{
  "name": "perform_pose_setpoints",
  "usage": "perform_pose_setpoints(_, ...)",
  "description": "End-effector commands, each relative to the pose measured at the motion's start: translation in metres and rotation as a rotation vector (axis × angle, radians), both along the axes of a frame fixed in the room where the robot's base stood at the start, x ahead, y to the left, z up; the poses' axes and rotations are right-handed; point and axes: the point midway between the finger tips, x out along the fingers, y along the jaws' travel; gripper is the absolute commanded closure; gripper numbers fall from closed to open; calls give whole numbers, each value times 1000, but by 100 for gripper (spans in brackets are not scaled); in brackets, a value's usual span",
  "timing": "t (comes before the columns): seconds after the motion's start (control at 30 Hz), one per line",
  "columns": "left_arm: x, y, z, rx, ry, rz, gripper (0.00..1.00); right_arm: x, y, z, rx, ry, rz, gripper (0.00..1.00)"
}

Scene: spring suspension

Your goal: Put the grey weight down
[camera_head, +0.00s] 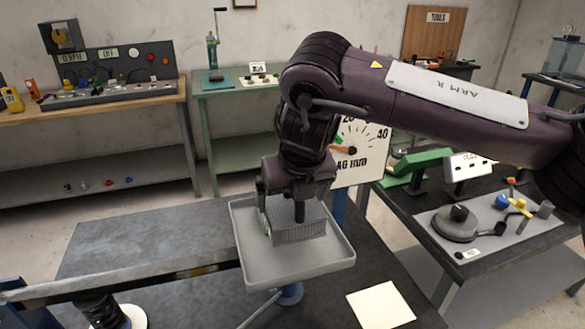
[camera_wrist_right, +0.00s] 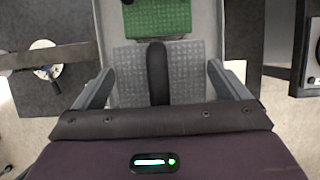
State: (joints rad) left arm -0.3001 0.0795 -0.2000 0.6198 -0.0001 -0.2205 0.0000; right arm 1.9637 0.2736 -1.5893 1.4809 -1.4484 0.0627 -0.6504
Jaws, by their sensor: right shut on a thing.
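The grey weight (camera_head: 313,229) is a ribbed block, seen in the head view below my right gripper (camera_head: 291,208) and over the pale grey tray (camera_head: 342,262). In the right wrist view the grey weight (camera_wrist_right: 190,72) sits between the two fingers of my right gripper (camera_wrist_right: 160,82), which is shut on it. A dark upright bar stands in front of its middle. I cannot tell whether its underside touches the tray floor. A green textured block (camera_wrist_right: 158,18) lies beside it in the right wrist view. My left gripper is not in view.
A long metal beam (camera_head: 140,278) runs left from the tray. A white card (camera_head: 380,305) lies right of the tray. A dial board (camera_head: 362,150) stands behind my right arm. A side table (camera_head: 505,240) with small parts is at the right.

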Motion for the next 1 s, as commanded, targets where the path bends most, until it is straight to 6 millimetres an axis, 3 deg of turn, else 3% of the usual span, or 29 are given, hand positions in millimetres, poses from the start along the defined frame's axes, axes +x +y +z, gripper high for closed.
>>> perform_pose_setpoints(0.1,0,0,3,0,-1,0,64,0,0,-15,4,-4,0,63)
perform_pose_setpoints(0.43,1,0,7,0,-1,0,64,1,0,-36,1,-5,-1,63)
perform_pose_setpoints(0.7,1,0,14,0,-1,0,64,1,0,-69,2,-5,0,63)
perform_pose_setpoints(1.0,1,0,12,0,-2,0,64,1,0,-71,3,-6,-1,63)
